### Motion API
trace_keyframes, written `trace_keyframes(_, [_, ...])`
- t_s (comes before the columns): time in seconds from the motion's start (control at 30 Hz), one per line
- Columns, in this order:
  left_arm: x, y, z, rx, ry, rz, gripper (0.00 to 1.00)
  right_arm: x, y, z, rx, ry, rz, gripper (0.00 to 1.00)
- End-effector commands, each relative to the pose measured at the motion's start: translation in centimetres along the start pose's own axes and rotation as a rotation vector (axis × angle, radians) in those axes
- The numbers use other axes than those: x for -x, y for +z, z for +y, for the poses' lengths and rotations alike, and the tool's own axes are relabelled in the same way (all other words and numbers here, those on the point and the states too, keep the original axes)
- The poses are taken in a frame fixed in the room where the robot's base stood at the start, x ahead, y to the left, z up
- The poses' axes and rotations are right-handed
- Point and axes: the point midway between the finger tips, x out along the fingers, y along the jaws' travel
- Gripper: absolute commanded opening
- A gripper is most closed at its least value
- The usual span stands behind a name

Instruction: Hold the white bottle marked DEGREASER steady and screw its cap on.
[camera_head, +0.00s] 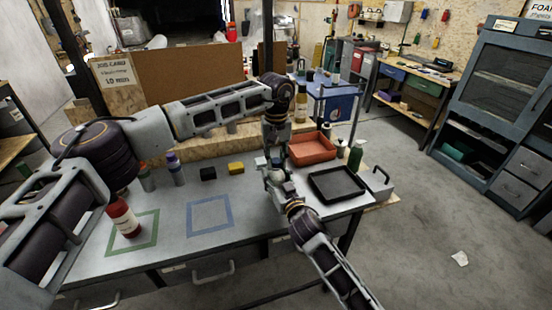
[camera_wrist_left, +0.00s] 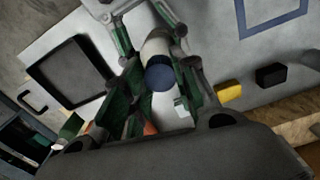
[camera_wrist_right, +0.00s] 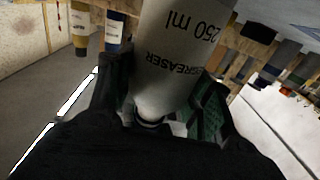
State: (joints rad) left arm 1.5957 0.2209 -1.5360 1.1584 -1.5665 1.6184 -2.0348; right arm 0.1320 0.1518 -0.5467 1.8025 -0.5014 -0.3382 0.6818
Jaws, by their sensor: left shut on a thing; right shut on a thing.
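The white bottle marked DEGREASER (camera_wrist_right: 172,50) fills the middle of the right wrist view, its lettering upside down. My right gripper (camera_wrist_right: 165,100) is shut on it, with a finger on each side. The dark blue cap (camera_wrist_left: 160,78) shows in the left wrist view, in line with the white bottle (camera_wrist_left: 157,46) behind it. My left gripper (camera_wrist_left: 163,88) is shut on the cap, with fingers on both sides. In the head view, my left gripper (camera_head: 272,162) is above my right gripper (camera_head: 277,182). Whether the cap's thread has engaged the neck cannot be told.
A red bottle (camera_head: 123,218) stands in the green square (camera_head: 143,243); the blue square (camera_head: 190,223) is empty. Black (camera_head: 208,174) and yellow (camera_head: 236,168) blocks lie behind. A black tray (camera_head: 340,200) and an orange bin (camera_head: 312,158) are at right. More bottles stand near the table's back edge.

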Motion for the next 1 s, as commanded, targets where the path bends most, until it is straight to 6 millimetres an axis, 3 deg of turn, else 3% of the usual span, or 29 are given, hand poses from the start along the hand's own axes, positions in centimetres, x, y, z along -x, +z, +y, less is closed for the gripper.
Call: trace_keyframes(1.0, [0.05, -0.03, -0.02, -0.834, 0.001, 0.001, 0.2, 0.01, 0.09, 0.03, 0.0, 0.001, -0.002, 0.0])
